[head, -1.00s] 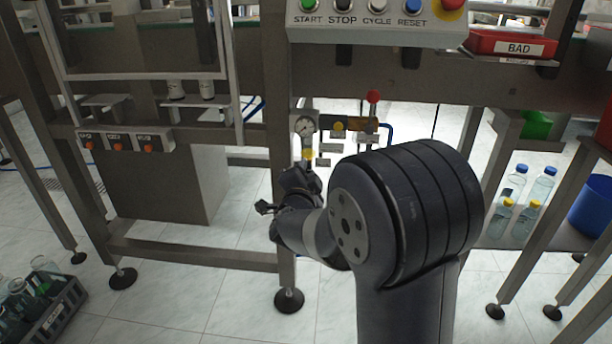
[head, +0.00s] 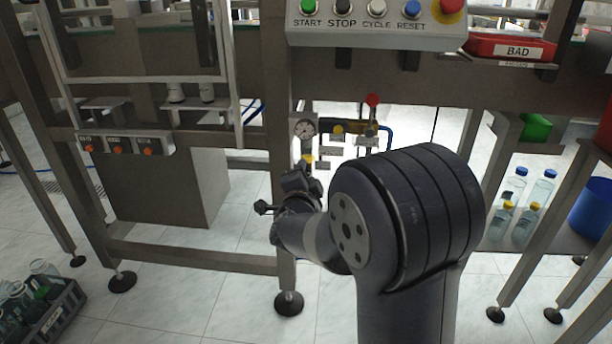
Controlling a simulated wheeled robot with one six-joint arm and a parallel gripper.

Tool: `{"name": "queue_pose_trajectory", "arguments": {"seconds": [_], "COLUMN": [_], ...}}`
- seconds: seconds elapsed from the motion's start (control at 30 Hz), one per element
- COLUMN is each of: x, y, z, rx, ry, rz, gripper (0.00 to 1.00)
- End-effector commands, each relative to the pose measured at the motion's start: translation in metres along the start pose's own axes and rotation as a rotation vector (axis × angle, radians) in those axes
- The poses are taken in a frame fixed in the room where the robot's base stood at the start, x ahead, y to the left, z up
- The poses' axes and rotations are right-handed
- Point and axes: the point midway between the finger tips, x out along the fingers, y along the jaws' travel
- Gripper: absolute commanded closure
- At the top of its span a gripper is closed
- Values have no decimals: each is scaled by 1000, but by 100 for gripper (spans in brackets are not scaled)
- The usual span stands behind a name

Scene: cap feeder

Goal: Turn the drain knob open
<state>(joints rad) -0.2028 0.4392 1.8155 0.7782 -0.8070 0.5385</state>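Below the machine's beam, a small air unit carries a round white gauge (head: 304,128). A yellow part (head: 308,158) shows under the gauge, just above my gripper; I cannot tell for certain whether it is the drain knob. To the right are a yellow knob (head: 338,129) and a red ball-topped lever (head: 372,100). My gripper (head: 298,180) is dark and points up toward the unit's underside from below. Its fingertips are small and partly hidden by its own body, so I cannot tell whether they touch anything.
The machine leg (head: 280,180) stands close behind and left of my gripper. The control box (head: 375,35) and a red BAD tray (head: 510,47) are above. Bottles (head: 525,205) stand at right. A crate of bottles (head: 55,318) is at lower left.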

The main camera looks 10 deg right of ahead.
Motion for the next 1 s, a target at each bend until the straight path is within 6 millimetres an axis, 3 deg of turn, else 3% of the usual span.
{"name": "queue_pose_trajectory", "arguments": {"seconds": [0.37,0.47,0.8,1.0], "x": [-4,-15,-81,-104], "y": [-2,-3,-3,-2], "z": [0,0,0,0], "rx": [-1,-1,-2,-1], "ry": [0,-1,-4,-2], "rz": [-2,-2,-2,-2], "gripper": [56,56,56,56]}}
